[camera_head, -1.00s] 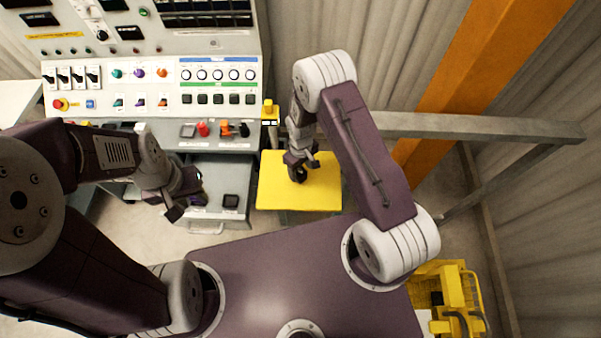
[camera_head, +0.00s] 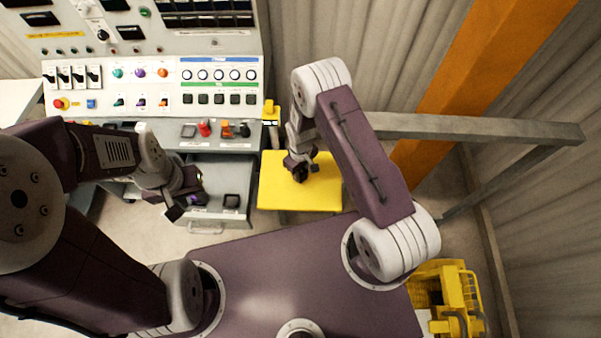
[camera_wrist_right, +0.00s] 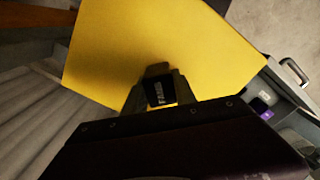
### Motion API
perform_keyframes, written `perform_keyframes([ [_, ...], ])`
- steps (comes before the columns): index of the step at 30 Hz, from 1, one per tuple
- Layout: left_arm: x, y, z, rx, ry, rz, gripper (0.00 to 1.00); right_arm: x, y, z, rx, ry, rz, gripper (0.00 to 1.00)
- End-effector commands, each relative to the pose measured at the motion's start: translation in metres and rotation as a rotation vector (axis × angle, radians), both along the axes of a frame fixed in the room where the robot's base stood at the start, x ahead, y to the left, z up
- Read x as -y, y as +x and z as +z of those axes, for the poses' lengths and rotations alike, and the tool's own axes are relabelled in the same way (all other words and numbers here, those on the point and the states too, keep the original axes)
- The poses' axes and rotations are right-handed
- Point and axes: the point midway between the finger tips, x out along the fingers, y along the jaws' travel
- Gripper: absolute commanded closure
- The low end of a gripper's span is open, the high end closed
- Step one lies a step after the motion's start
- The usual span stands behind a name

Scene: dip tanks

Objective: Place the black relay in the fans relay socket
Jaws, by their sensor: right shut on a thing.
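My right gripper (camera_head: 301,174) is over the yellow platform, shut on the black relay. In the right wrist view the black relay (camera_wrist_right: 160,92) sits between the fingertips; its pale lettering seems to read FANS. My left gripper (camera_head: 184,203) hangs over the left part of the open grey drawer, beside a purple item; its jaw opening is unclear. An empty-looking square socket (camera_head: 188,131) is at the left of the console ledge, but its label is too small to read, so I cannot tell whether it is the fans socket.
The yellow platform (camera_head: 275,195) is otherwise clear. The grey drawer (camera_head: 220,218) holds a black square frame (camera_head: 231,201) and the purple item (camera_wrist_right: 266,115). Red (camera_head: 204,129), orange (camera_head: 226,130) and black (camera_head: 244,130) parts stand on the ledge. A grey rail (camera_head: 480,128) lies to the right.

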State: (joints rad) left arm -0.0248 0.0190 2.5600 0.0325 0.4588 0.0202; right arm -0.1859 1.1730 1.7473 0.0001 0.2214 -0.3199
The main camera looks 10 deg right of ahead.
Motion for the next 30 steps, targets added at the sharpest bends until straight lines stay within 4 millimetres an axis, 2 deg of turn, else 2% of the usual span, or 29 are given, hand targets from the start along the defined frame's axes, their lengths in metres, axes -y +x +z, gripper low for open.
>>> perform_keyframes([
  [7,0.000,0.000,-0.013,0.000,0.000,0.000,0.64,-0.003,-0.002,0.037,0.004,0.001,0.002,1.00],
  [18,0.000,0.000,-0.027,0.000,0.000,0.000,0.64,-0.053,-0.072,0.087,0.003,0.001,0.006,1.00],
  [24,0.000,0.000,-0.030,0.000,0.000,0.000,0.64,-0.066,-0.092,0.102,0.000,0.000,0.002,1.00],
  [30,0.000,0.000,-0.030,0.000,0.000,0.000,0.64,-0.068,-0.095,0.105,0.000,0.000,-0.001,1.00],
])
